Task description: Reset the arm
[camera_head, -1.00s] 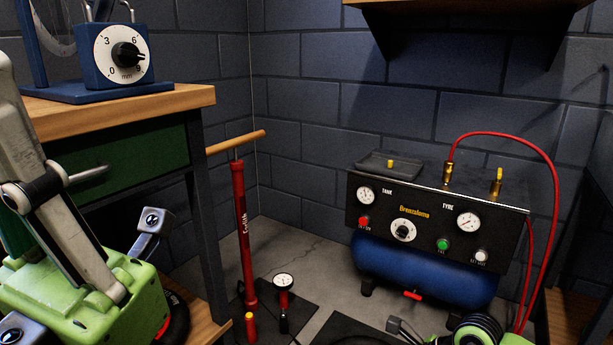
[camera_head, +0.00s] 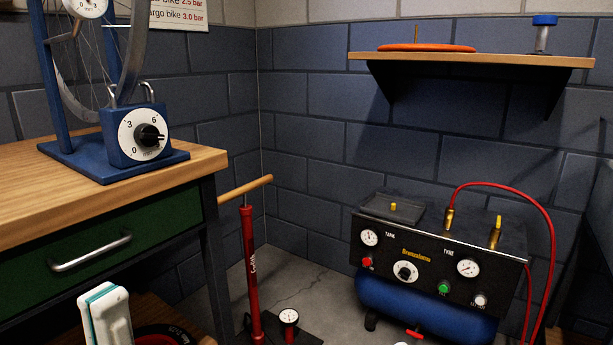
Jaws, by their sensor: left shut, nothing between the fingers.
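The tips of my left gripper (camera_head: 106,312) show at the bottom left of the head view, pale with a teal edge. They are shut and hold nothing. They stand in front of the workbench, below its green drawer (camera_head: 95,243). The rest of the left gripper is below the picture edge. My right gripper is not in view.
A wooden-topped bench (camera_head: 190,163) with a blue dial stand (camera_head: 120,150) is at left. A red floor pump (camera_head: 250,270) stands beside it. A blue compressor (camera_head: 425,305) with a red hose sits at right, below a wall shelf (camera_head: 470,60). Some grey floor (camera_head: 325,275) is clear.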

